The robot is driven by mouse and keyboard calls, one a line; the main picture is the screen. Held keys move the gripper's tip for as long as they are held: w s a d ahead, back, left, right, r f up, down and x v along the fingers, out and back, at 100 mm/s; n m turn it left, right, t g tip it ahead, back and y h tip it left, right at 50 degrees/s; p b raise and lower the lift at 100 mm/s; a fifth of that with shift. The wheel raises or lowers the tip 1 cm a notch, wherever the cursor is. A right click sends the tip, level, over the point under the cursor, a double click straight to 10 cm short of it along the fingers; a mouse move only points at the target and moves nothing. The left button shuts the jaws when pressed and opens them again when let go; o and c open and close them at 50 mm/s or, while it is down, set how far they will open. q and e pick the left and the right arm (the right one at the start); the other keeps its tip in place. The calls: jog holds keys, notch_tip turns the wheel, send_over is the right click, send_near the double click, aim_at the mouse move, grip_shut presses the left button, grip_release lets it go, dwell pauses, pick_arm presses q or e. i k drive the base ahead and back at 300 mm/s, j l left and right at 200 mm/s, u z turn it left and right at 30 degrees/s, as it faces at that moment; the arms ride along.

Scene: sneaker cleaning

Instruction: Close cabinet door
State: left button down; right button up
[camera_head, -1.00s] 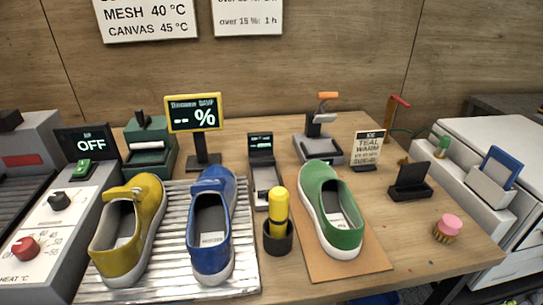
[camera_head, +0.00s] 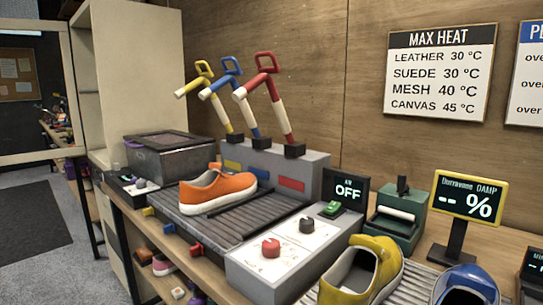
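A tall beige cabinet (camera_head: 140,65) stands at the left, beyond the end of the bench. A pale framed panel (camera_head: 42,158) with a see-through or mirrored pane reaches out from its left side to the picture's left edge. It looks like the cabinet's door standing open, with its outer part cut off by the picture edge. I cannot tell whether the pane is glass or a mirror. The cabinet's inside shows only in part. Neither of my grippers is in view.
The bench holds a conveyor-like dryer bed (camera_head: 205,228) with an orange sneaker (camera_head: 218,190), a grey lidded bin (camera_head: 170,158), a control box (camera_head: 290,250), and yellow and blue shoes (camera_head: 365,275) at the front. Bare floor and a dark mat (camera_head: 30,220) lie at the left.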

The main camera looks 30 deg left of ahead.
aim_at(61, 27)
jog(key=j, duration=0.95)
jog(key=k+j+z, duration=0.15)
jog(key=j, duration=1.7)
jog(key=j+z, duration=0.1)
jog(key=j, duration=0.8)
jog(key=k+j+z, duration=0.1)
jog(key=j, duration=0.8)
jog(key=k+j+z, duration=0.1)
jog(key=j, duration=0.8)
jog(key=k+j+z, duration=0.1)
jog(key=k+j, duration=0.15)
jog(key=j, duration=0.65)
jog(key=k+j+z, duration=0.1)
jog(key=j, duration=0.75)
jog(key=k+j+z, duration=0.1)
jog(key=k+j, duration=0.2)
jog(key=j, duration=0.6)
jog(key=k+j+z, duration=0.1)
jog(key=k+j, duration=0.15)
jog(key=j, duration=0.55)
jog(key=k+j+z, duration=0.1)
jog(key=k+j, duration=0.2)
jog(key=j, duration=1)
